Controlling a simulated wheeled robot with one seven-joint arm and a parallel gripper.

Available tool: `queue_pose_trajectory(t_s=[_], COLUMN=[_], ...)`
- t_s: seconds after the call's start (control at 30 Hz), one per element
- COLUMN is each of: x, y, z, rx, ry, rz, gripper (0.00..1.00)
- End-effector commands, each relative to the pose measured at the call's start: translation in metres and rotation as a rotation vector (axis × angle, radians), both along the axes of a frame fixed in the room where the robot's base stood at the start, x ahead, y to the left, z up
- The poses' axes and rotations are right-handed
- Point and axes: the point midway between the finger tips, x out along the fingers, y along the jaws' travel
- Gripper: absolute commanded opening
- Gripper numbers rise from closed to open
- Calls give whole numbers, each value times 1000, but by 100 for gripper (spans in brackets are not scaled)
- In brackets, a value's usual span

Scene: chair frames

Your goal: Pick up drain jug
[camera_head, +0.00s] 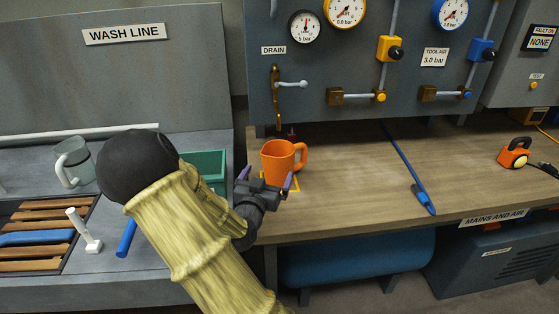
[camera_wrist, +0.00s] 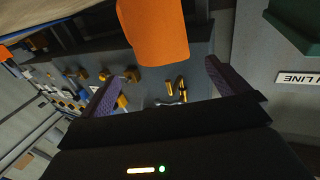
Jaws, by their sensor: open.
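The drain jug is an orange jug (camera_head: 279,163) with a handle on its right. It stands upright on the wooden bench below the drain label and tap, on a yellow-outlined spot. My gripper (camera_head: 265,181) is open at the jug's near side, with its purple fingers low and spread to its left and right. In the wrist view, part of the orange jug (camera_wrist: 152,32) shows at the top, ahead of the space between my open fingers (camera_wrist: 160,90). I cannot tell whether a finger touches it. My gripper and arm hide part of the bench edge.
The drain tap (camera_head: 277,92) hangs above and behind the jug. A green bin (camera_head: 206,166) stands left of my gripper. A blue hose tool (camera_head: 422,197) and an orange lamp (camera_head: 514,153) lie further right. A grey mug (camera_head: 74,162) is far left.

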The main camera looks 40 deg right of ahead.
Motion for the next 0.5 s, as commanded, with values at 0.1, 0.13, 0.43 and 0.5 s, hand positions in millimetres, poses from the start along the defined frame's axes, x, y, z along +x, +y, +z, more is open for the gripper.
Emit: queue_pose_trajectory(t_s=[0.1, 0.13, 0.43, 0.5], x=[12, 15, 40, 41], y=[-19, -23, -57, -58], z=[0, 0, 0, 0], rx=[-2, -1, -1, -1], ry=[-1, -1, 1, 1], rz=[-3, -3, -1, -1], gripper=[100, 100, 100, 100])
